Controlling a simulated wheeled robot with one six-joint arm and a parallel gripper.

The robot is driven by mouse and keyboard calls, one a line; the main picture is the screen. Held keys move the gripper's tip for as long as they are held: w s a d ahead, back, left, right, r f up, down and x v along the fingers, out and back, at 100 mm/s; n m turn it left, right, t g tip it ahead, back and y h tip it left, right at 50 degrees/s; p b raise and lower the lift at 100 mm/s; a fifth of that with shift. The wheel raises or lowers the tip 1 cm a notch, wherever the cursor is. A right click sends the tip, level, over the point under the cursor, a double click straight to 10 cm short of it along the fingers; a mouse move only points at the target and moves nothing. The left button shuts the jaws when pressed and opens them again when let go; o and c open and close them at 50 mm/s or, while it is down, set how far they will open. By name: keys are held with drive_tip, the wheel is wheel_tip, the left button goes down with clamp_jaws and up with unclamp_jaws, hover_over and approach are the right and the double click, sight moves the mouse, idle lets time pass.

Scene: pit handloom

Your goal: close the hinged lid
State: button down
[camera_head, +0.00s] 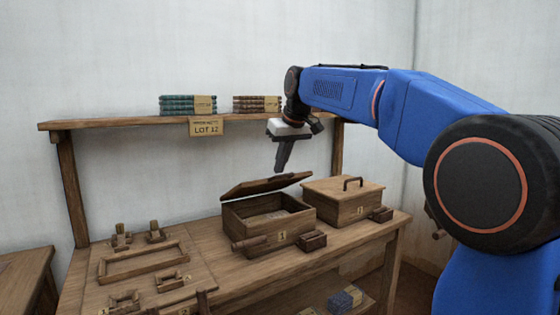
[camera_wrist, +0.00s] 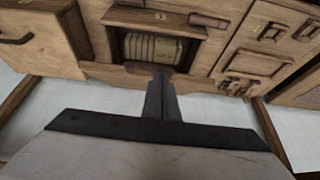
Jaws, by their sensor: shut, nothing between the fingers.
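A wooden box (camera_head: 292,226) with a label on its front stands on the bench in the head view. Its hinged lid (camera_head: 262,186) is raised and tilted, leaving a gap through which the inside shows. My gripper (camera_head: 281,168) points down just above the lid, closed and empty; I cannot tell whether it touches the lid. In the wrist view the gripper (camera_wrist: 161,76) reaches toward the open box (camera_wrist: 150,17), where pale, ribbed contents (camera_wrist: 152,47) show inside.
A second box (camera_head: 340,205) with a handled, closed lid stands close on the right. Wooden frames and small blocks lie on the bench (camera_head: 205,262) at left. A shelf (camera_head: 140,122) with stacked books (camera_head: 188,104) and a LOT 12 sign (camera_head: 207,127) runs behind.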

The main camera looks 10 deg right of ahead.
drive_tip(key=shift+f, duration=0.1)
drive_tip(key=s+d+f+t, duration=0.1)
drive_tip(key=s+f, duration=0.1)
drive_tip(key=f, duration=0.5)
drive_tip(key=s+f+t+y, duration=0.1)
drive_tip(key=s+f+t, duration=0.1)
drive_tip(key=f, duration=0.5)
drive_tip(key=shift+s+d+f, duration=0.4)
drive_tip(key=shift+s, duration=0.4)
